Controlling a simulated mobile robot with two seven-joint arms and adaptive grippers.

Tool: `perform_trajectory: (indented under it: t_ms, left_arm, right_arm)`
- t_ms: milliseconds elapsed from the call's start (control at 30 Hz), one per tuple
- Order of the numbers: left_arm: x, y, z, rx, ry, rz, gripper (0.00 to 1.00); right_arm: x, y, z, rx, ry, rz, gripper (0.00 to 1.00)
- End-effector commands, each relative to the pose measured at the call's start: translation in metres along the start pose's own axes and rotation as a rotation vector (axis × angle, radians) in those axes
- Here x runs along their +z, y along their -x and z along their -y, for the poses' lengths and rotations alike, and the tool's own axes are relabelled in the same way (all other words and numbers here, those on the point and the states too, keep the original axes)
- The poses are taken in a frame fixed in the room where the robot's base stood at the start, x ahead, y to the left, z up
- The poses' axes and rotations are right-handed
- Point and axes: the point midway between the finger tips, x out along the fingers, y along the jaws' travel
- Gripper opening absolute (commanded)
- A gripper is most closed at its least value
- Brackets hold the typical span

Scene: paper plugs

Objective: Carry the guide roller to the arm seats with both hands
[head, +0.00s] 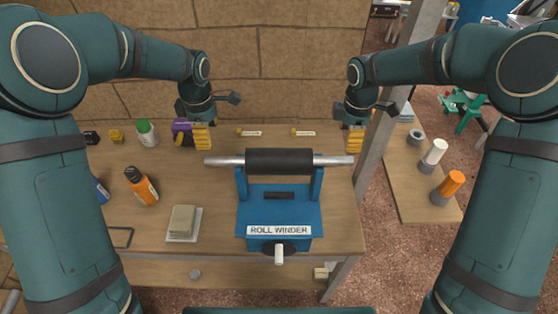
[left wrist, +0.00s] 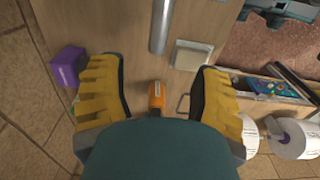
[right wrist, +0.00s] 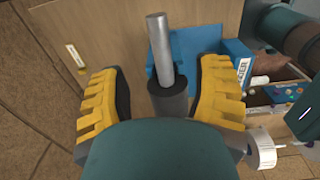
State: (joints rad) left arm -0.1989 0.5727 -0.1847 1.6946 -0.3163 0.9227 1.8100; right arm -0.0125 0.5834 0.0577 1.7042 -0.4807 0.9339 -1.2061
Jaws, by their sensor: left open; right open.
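The guide roller has a black middle (head: 280,161) and a silver shaft sticking out at both ends. It lies level across the blue roll winder (head: 280,210), at the tops of its two upright arms (head: 241,184). I cannot tell whether the shaft sits in the arm seats. My left gripper (head: 202,137) is open and empty, behind the shaft's left end; that end shows in the left wrist view (left wrist: 160,28). My right gripper (head: 356,138) is open and empty behind the right end. The right wrist view shows the silver shaft (right wrist: 160,48) between and beyond its fingers.
An orange bottle (head: 141,186), a green-capped bottle (head: 147,133), a purple box (head: 181,130) and a pale block on a sheet (head: 183,222) stand left of the winder. A side board (head: 408,192) on the right holds rolls. A metal post (head: 373,160) stands right of the bench.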

Motion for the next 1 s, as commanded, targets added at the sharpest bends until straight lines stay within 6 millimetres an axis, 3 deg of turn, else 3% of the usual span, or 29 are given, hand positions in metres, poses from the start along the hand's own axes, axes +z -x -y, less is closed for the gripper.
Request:
perform_trajectory:
  t_ms: [400,600,1000]
  left_arm:
    - [0.000,-0.076,0.001,-0.003,0.000,0.000,0.64]
    - [0.000,-0.104,0.000,-0.002,0.000,0.000,0.64]
    - [0.000,-0.120,0.000,0.001,0.001,0.001,0.64]
  right_arm:
    - [0.000,-0.077,0.001,-0.006,-0.001,0.001,0.64]
    - [0.000,-0.105,0.001,-0.004,0.000,0.001,0.64]
    - [0.000,-0.121,0.001,-0.001,-0.002,0.000,0.64]
